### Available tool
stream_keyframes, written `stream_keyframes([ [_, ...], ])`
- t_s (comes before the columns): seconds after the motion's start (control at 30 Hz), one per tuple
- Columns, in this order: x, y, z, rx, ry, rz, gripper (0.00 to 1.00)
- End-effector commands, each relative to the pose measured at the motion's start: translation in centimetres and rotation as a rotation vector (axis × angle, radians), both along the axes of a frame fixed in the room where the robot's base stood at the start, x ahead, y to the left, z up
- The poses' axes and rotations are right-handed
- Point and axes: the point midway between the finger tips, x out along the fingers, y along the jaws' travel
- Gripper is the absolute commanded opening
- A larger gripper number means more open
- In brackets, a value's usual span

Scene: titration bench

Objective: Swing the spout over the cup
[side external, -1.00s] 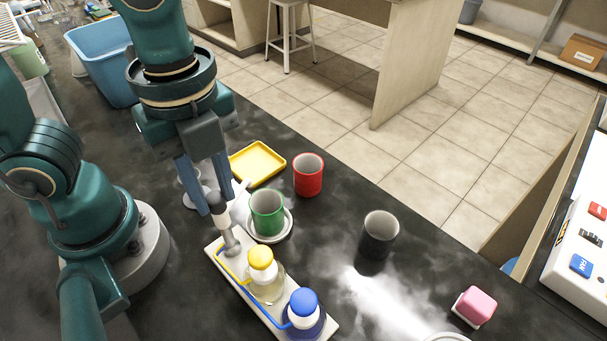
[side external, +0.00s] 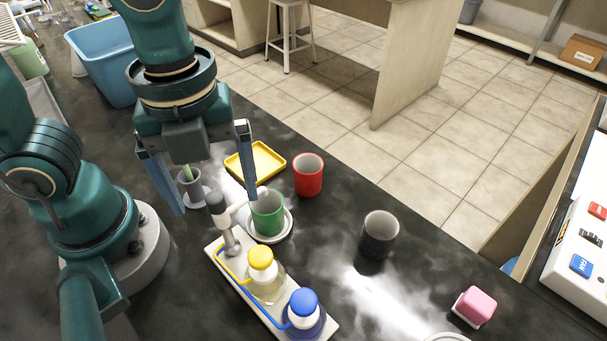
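The spout (side external: 238,208) is a white arm on a grey post at the back end of a pale base. It points right to the green cup (side external: 267,218), and its tip appears at the cup's far left rim. One finger partly covers that area, so I cannot tell if the tip is fully over the opening. The green cup stands upright on a white saucer (side external: 286,229). My gripper (side external: 215,204) is wide open and empty, with one finger left of the post and the other beside the cup's far left rim.
Yellow-capped (side external: 262,259) and blue-capped (side external: 303,304) bottles stand on the base. A red cup (side external: 308,178), yellow tray (side external: 262,158) and black cup (side external: 378,238) are to the right. A small grey container (side external: 190,186) stands behind the post. A pink block (side external: 476,306) lies far right.

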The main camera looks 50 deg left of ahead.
Motion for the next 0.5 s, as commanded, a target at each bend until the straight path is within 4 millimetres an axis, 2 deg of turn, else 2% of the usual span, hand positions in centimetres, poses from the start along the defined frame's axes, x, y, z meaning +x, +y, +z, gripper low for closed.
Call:
stream_keyframes([
  [0.23, 0.1, 0.0, 0.2, -0.001, -0.002, 0.001, 0.95],
  [0.5, 0.1, 0.0, 2.2, -0.002, -0.003, 0.001, 0.95],
])
